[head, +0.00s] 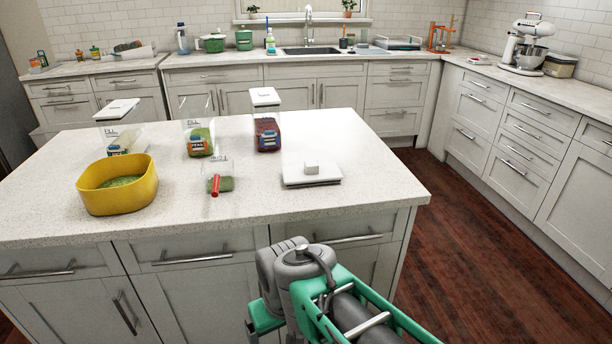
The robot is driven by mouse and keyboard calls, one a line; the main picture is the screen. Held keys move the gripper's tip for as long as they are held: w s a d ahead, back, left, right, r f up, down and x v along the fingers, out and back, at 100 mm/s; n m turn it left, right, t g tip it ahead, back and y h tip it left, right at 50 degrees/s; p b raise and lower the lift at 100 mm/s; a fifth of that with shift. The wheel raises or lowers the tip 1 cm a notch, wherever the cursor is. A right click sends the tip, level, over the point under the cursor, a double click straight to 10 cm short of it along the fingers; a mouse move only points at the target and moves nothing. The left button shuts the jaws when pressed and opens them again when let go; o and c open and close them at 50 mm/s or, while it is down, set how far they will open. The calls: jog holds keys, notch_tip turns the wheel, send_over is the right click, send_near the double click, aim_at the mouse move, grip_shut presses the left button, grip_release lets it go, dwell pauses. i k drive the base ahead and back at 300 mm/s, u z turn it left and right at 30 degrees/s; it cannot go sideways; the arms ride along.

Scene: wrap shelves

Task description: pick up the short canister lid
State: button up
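Two other clear canisters (117,139) (267,133) wear white lids (117,108) (264,96). I cannot tell for sure which canister the loose lid belongs to. My grey and green arm reaches in at the bottom, in front of the island and below the lid in the picture. My gripper's fingers do not show.
A yellow bowl (117,201) with green contents sits at the island's left. The counter right of the lid is bare. Dark wood floor (470,250) is open on the right.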

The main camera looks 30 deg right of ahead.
aim_at(296, 176)
jog(key=u, duration=3.3)
jog(key=k, duration=1.15)
jog(key=z, duration=1.35)
jog(key=i, duration=1)
jog(key=u, duration=0.05)
